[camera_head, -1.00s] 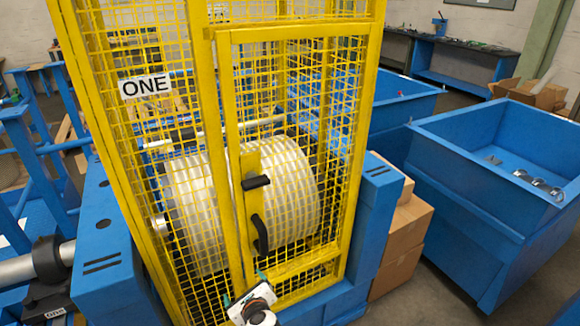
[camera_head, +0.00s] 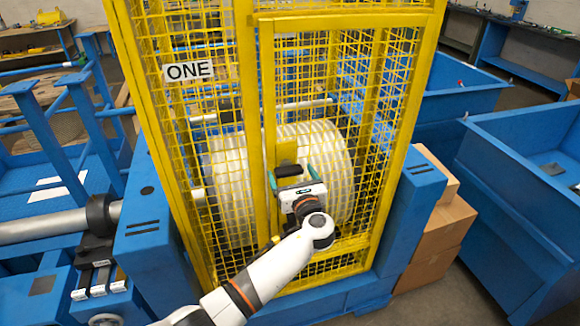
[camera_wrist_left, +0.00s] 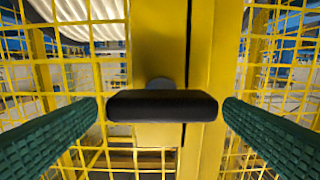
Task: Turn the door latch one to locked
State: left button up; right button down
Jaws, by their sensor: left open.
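The door latch is a black bar handle (camera_head: 293,170) on a yellow plate of the cage door marked ONE (camera_head: 189,71). In the left wrist view the latch (camera_wrist_left: 162,106) lies horizontal, in the middle of the picture. My left gripper (camera_head: 291,176) is at the latch, open. Its two green fingers (camera_wrist_left: 160,112) stand on either side of the bar's ends, with a small gap at each side. The lower black door handle is hidden behind my left gripper and arm in the head view. My right gripper is not in view.
Yellow mesh and frame (camera_head: 250,130) surround the latch, with a large pale drum (camera_head: 335,150) behind. Blue bins (camera_head: 530,190) and cardboard boxes (camera_head: 435,235) stand at the right. A blue frame with a grey shaft (camera_head: 50,227) is at the left.

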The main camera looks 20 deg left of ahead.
pick_arm(q)
jog(key=shift+x, duration=1.2)
jog(key=c, duration=1)
